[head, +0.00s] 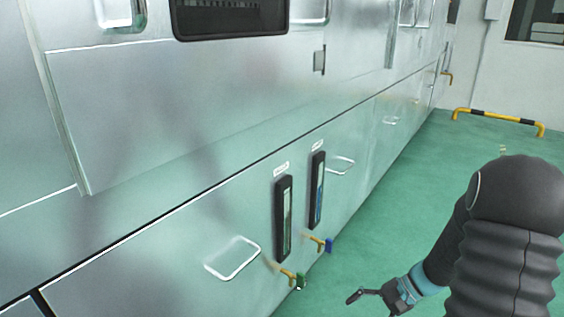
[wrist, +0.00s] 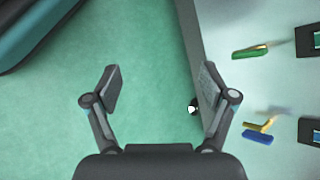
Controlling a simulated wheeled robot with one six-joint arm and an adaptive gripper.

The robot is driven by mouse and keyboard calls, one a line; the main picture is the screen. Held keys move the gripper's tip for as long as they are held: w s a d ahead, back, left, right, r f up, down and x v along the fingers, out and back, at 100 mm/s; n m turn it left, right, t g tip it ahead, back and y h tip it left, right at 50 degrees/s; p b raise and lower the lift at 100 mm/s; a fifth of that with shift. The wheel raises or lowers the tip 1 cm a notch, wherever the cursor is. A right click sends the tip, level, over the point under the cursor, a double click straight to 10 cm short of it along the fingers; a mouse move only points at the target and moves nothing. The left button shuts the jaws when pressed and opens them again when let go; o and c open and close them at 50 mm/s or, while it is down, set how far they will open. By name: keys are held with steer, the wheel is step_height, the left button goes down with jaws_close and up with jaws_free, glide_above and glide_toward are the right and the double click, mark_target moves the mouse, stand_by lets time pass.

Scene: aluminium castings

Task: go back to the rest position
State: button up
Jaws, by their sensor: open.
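My gripper (head: 372,296) is at the lower right in the head view, at the end of my dark arm, beside the silver machine panel (head: 170,250). In the wrist view my gripper (wrist: 160,85) is open, with its two fingers wide apart. A green-handled valve (head: 294,279) and a blue-handled valve (head: 322,243) stick out of the panel to the left of my gripper. The wrist view shows the green handle (wrist: 250,52) and the blue handle (wrist: 258,137) to the right, apart from the fingers.
Two dark upright gauges (head: 284,218) sit above the valves. Loop handles (head: 233,258) stand out from the panel. A yellow and black barrier (head: 498,120) stands at the back right. The green floor (head: 420,190) right of the machine is clear.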

steer(key=s+a+r+n+t+h+p, duration=0.1)
steer(key=s+r, duration=0.4)
steer(key=r, duration=0.5)
steer(key=s+a+r+n+t+h+p, duration=0.2)
steer(key=s+r+n+t+h+p, duration=0.1)
steer(key=r, duration=0.8)
steer(key=s+a+r+n+t+h+p, duration=0.1)
steer(key=s+r+n+t+h+p, duration=0.1)
steer(key=s+r+n+h+p, duration=0.2)
step_height(320, 180, up, 8)
steer(key=s+h, duration=0.1)
steer(key=s, duration=0.2)
steer(key=shift+a+f+h+p, duration=0.25)
steer(key=shift+h+p, duration=0.05)
steer(key=shift+p, duration=0.05)
